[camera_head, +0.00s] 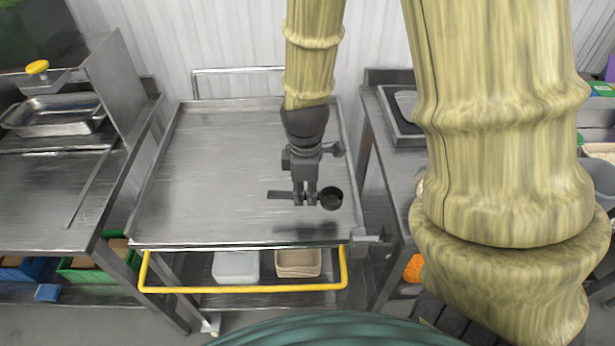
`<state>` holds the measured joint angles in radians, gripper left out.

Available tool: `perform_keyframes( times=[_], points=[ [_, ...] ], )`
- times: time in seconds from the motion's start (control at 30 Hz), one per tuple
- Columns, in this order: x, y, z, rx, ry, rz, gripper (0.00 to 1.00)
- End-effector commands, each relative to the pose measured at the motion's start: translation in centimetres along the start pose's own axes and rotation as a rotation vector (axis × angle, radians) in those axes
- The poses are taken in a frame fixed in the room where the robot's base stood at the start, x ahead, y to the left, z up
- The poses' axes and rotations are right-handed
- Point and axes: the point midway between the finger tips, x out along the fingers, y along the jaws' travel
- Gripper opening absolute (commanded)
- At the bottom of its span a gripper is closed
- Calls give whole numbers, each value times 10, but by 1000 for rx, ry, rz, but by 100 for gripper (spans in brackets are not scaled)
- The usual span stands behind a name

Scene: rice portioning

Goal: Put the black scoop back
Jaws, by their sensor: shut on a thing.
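The black scoop (331,199) is in the head view, over the right front part of the steel trolley's top (215,165). It has a round cup at the right and a flat dark handle reaching out to the left. My gripper (306,198) points down and is shut on the scoop's handle, between the handle's left end and the cup. A dark shadow lies on the trolley top in front of and below the scoop. The exact gap between scoop and surface cannot be told.
The trolley has a yellow front handle (245,289), with a white container (236,267) and a beige container (298,263) on its lower shelf. A steel counter with a metal pan (53,116) stands at left. Another table with a dark tray (396,112) stands at right. The trolley top is otherwise bare.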

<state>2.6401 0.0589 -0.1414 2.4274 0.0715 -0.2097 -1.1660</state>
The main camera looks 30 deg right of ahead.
Motion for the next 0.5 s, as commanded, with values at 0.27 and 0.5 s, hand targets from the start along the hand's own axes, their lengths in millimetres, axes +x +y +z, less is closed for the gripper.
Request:
perform_keyframes(
  times=[0.27,0.5],
  points=[
    [-2,-4,9,-77,2,-1,0],
    [1,36,-11,-78,1,-1,0]
  ],
)
